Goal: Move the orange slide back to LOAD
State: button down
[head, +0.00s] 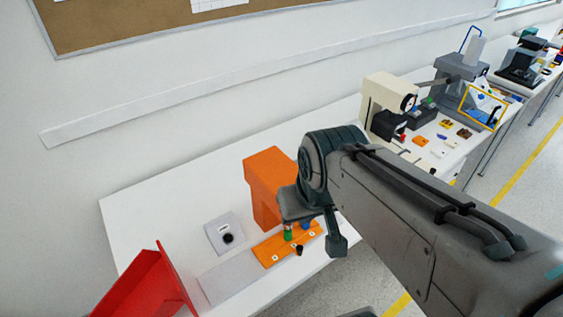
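An orange slide plate (272,254) lies on the white table below my gripper. It has small pale marks, a green piece (288,232) and a small black knob (299,250) at its front edge. An upright orange frame (270,167) stands just behind it. A flat light grey plate (232,281) extends to the left of the slide. My gripper (318,228) is over the right part of the slide, with one dark finger pointing down near its right end. The other finger is not clearly seen, and contact cannot be made out. No LOAD label is readable.
A grey box with a black rotary knob (228,238) sits left of the orange frame. A red angled bin (150,285) stands at the table's front left. A cream machine (388,98) and small parts are on the table at right. The back left of the white table (150,205) is clear.

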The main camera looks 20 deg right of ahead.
aim_at(269, 252)
jog(key=u, duration=1.25)
jog(key=k, duration=0.45)
jog(key=z, duration=1.1)
